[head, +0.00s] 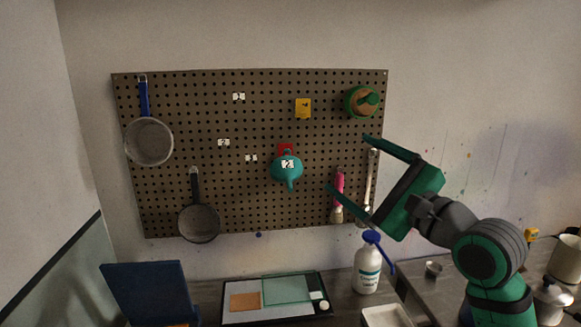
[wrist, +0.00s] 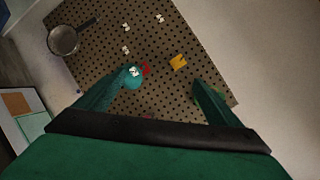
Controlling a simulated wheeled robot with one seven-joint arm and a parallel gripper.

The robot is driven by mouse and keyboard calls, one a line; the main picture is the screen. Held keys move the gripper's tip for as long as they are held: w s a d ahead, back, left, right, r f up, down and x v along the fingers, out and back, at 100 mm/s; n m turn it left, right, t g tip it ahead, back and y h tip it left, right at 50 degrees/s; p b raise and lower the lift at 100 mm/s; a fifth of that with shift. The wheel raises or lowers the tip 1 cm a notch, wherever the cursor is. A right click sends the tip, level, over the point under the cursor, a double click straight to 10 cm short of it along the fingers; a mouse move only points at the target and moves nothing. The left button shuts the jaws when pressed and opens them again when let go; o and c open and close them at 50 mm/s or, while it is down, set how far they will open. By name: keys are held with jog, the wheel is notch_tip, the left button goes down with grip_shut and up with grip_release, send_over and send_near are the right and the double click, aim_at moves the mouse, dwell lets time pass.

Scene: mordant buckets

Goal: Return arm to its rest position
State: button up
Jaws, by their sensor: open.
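My gripper (head: 347,163) is open in front of the right part of the pegboard (head: 255,205), with its fingers pointing left toward the board. In the wrist view, my gripper (wrist: 150,92) shows its two green fingers spread apart with nothing held between them. A teal funnel (head: 287,171) hangs on the board by a red piece, left of the fingers. The funnel also shows in the wrist view (wrist: 131,82), beside the left finger and partly overlapped by it. I cannot tell whether they touch.
Strainers (head: 149,142) hang at the board's left. A pink-handled brush (head: 339,190) and a metal tool (head: 371,178) hang close to my fingers. A white bottle with blue top (head: 368,267) stands below. A framed tray (head: 240,314) and a moka pot (head: 550,300) are on the counter.

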jog(key=s+a+f+m+t+h, duration=0.1)
jog(key=s+a+f+m+t, duration=0.3)
jog(key=f+m, duration=0.55)
jog(key=s+a+f+m+t+h, duration=0.1)
jog(key=s+a+f+m+t, duration=0.25)
jog(key=s+f+m, duration=0.45)
jog(key=s+a+f+m+t+h, duration=0.1)
jog(key=s+a+f+m+t, duration=0.3)
jog(key=f+m, duration=0.8)
jog(key=s+a+f+m+g+h, duration=0.1)
jog(key=s+f+m+g+h, duration=0.6)
jog(key=s+f+m+g, duration=0.6)
jog(key=s+f+m, duration=0.9)
jog(key=s+f, duration=0.3)
jog(key=s, duration=0.3)
jog(key=shift+s+a+m, duration=0.15)
jog(key=shift+a+m, duration=0.05)
jog(key=shift+m, duration=0.15)
jog(key=shift+s, duration=0.1)
jog(key=shift+w, duration=0.2)
